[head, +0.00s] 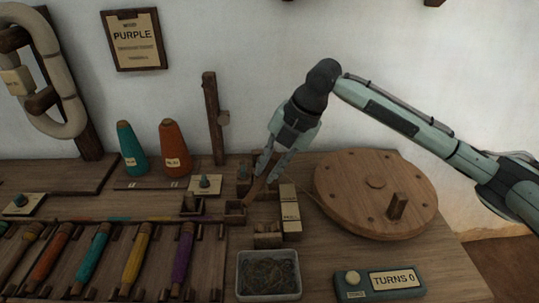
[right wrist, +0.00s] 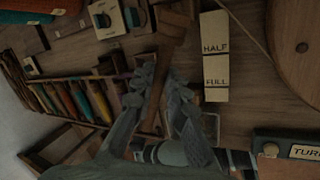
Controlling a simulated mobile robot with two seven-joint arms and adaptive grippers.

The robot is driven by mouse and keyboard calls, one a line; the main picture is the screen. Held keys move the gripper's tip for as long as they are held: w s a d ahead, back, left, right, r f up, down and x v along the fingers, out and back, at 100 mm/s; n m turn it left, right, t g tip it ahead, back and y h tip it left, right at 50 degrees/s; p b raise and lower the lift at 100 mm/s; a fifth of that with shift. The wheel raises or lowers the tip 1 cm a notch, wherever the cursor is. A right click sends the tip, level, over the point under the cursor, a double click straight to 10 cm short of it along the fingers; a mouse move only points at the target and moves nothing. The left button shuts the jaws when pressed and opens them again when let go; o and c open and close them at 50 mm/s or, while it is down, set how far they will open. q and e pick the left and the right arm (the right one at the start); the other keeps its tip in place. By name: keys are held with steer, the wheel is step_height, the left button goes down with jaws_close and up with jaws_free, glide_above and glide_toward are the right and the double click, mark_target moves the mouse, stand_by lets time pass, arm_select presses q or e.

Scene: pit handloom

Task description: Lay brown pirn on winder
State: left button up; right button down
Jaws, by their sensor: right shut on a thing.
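My right gripper (head: 270,164) is above the bench, left of the round wooden wheel, its fingers pointing down. It is shut on a slim brown pirn (right wrist: 173,52), which shows between the fingertips (right wrist: 160,92) in the right wrist view. In the head view the pirn (head: 258,188) is a small brown piece under the fingers, partly hidden by them. The winder has a large wooden wheel (head: 365,188) with a peg handle and small wooden blocks (head: 235,211) to its left. Whether the pirn touches the blocks cannot be told. My left gripper is out of view.
A HALF/FULL gauge (head: 290,208) stands beside the blocks. A metal tray (head: 268,274) and a TURNS 0 counter (head: 380,281) are in front. Several coloured pirns lie in a rack (head: 150,288) at left. Teal (head: 131,150) and orange (head: 174,148) cones and a post (head: 213,118) stand behind.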

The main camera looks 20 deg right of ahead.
steer(key=n, duration=0.1)
steer(key=w+n+g, duration=0.1)
steer(key=n, duration=0.1)
steer(key=r+n+y, duration=0.1)
steer(key=shift+w+d+g, duration=0.2)
steer(key=shift+w+g, duration=0.05)
steer(key=shift+g, duration=0.05)
steer(key=shift+w+d+n, duration=0.1)
steer(key=shift+d+n, duration=0.05)
steer(key=shift+n, duration=0.35)
steer(key=shift+f, duration=0.25)
steer(key=shift+f+b, duration=0.3)
steer(key=shift+f, duration=0.25)
steer(key=shift+f+b, duration=0.55)
steer(key=shift+f, duration=0.25)
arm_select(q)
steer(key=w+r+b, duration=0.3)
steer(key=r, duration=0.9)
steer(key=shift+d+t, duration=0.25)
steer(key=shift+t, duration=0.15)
arm_select(e)
steer(key=shift+f, duration=3)
